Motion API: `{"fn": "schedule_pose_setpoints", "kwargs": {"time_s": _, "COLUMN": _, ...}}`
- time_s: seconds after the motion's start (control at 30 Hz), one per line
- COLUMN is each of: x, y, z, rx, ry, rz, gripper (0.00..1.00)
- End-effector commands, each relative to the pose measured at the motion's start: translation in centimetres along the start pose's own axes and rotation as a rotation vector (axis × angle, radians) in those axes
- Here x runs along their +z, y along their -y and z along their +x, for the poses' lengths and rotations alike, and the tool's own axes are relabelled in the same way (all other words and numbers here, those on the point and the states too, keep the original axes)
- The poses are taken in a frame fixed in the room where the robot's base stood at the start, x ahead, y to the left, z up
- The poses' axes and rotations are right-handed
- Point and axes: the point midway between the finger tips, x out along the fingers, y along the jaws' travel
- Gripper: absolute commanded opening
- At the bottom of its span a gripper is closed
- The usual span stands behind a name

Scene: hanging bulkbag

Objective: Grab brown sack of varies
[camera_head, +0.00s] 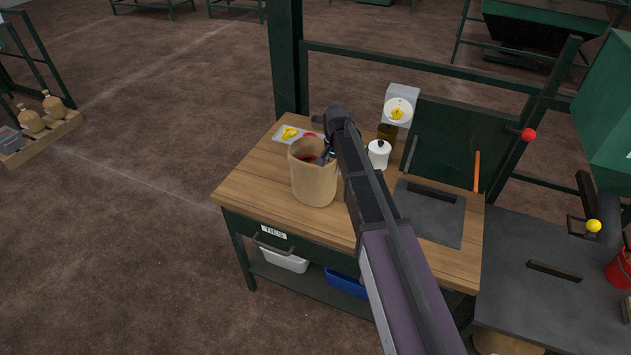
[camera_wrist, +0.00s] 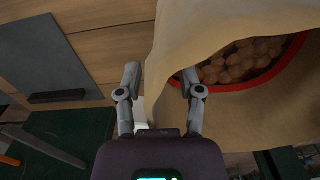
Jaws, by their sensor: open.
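The brown sack (camera_head: 314,184) stands upright and open-topped on the wooden bench, near its left side. In the wrist view the sack (camera_wrist: 235,100) fills the right side, with a red ring and several round brown items (camera_wrist: 240,60) inside its mouth. My gripper (camera_head: 326,157) is at the sack's rim, reaching over from the right. In the wrist view my gripper (camera_wrist: 160,80) is open. Its left finger is outside the sack and its right finger overlaps the mouth's edge. The sack's wall shows between the fingers; I cannot tell whether they touch it.
The wooden bench (camera_head: 262,180) also holds a scale (camera_head: 398,108), a white lidded pot (camera_head: 378,154), a brown container (camera_head: 386,133) and a tray with a yellow item (camera_head: 290,133). A dark plate (camera_head: 430,212) lies on the right. A green post (camera_head: 286,60) rises behind.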

Motion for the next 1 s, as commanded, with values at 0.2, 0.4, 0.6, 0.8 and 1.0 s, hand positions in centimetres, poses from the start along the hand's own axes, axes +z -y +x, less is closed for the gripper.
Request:
{"fn": "schedule_pose_setpoints", "kwargs": {"time_s": 0.2, "x": -0.01, "y": -0.02, "z": 0.00, "rx": 0.000, "ry": 0.000, "rz": 0.000, "gripper": 0.16}}
{"fn": "schedule_pose_setpoints", "kwargs": {"time_s": 0.4, "x": -0.02, "y": -0.03, "z": 0.01, "rx": 0.000, "ry": 0.000, "rz": 0.000, "gripper": 0.00}}
{"fn": "schedule_pose_setpoints", "kwargs": {"time_s": 0.6, "x": -0.02, "y": -0.03, "z": -0.02, "rx": -0.001, "ry": 0.000, "rz": 0.001, "gripper": 0.00}}
{"fn": "schedule_pose_setpoints", "kwargs": {"time_s": 0.8, "x": -0.04, "y": -0.06, "z": -0.13, "rx": 0.000, "ry": 0.000, "rz": 0.001, "gripper": 0.00}}
{"fn": "schedule_pose_setpoints", "kwargs": {"time_s": 1.0, "x": -0.04, "y": -0.08, "z": -0.65, "rx": 0.001, "ry": 0.000, "rz": 0.001, "gripper": 0.00}}
